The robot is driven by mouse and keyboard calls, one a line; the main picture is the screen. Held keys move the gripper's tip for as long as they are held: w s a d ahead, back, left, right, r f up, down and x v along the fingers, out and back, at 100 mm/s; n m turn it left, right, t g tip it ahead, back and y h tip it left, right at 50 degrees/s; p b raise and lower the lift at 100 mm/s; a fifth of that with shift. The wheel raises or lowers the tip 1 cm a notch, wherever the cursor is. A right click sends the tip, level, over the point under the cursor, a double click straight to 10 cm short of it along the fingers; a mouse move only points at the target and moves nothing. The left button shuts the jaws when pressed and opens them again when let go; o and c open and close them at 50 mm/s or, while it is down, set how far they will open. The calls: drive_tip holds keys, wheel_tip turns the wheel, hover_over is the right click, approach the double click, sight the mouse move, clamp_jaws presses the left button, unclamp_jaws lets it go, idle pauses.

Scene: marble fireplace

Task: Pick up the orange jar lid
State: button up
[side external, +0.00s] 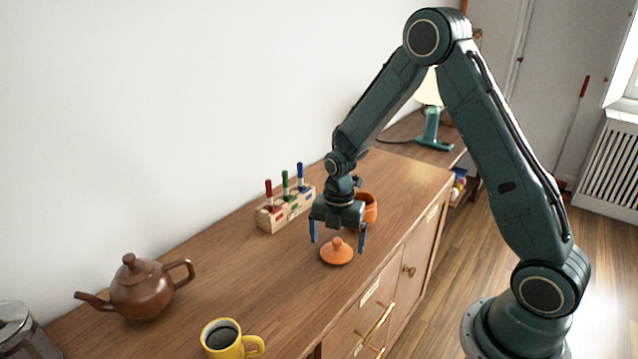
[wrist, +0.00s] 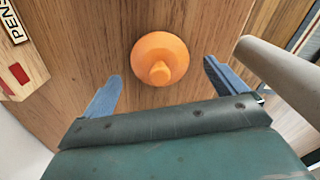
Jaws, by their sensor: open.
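The orange jar lid (side external: 337,251) is a shallow dome with a round knob, lying knob up on the wooden sideboard top. In the wrist view the lid (wrist: 160,59) sits ahead of and between the two blue fingers. My gripper (side external: 337,245) points down above the lid, its fingers spread to either side of it. It is open and empty, and I see no contact with the lid. In the wrist view my gripper (wrist: 160,82) also shows its fingers well apart. An orange jar (side external: 370,209) stands just behind my gripper, partly hidden by it.
A wooden pen block (side external: 287,211) with red, green and blue pens stands left of my gripper. A brown teapot (side external: 142,288), a yellow mug (side external: 224,341) and a glass vessel (side external: 22,335) are nearer the camera. The sideboard (side external: 250,270) is bare between teapot and lid. Its front edge is close right.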

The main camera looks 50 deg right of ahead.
sight(337, 240)
drive_tip(key=shift+f, duration=1.1)
drive_tip(key=c, duration=1.1)
drive_tip(key=shift+r, duration=0.1)
wheel_tip(337, 240, up, 20)
drive_tip(key=shift+f, duration=0.1)
drive_tip(key=shift+d, duration=0.1)
drive_tip(key=d+f+m, duration=0.1)
drive_tip(key=d+m, duration=0.1)
drive_tip(key=d, duration=0.2)
drive_tip(key=w+d+f+m, duration=0.1)
drive_tip(key=d+f+m, duration=0.1)
drive_tip(key=d, duration=0.3)
drive_tip(key=w+d+f+m, duration=0.1)
drive_tip(key=d+m, duration=0.1)
drive_tip(key=d, duration=0.2)
drive_tip(key=shift+d+f, duration=0.25)
drive_tip(key=shift+d, duration=0.15)
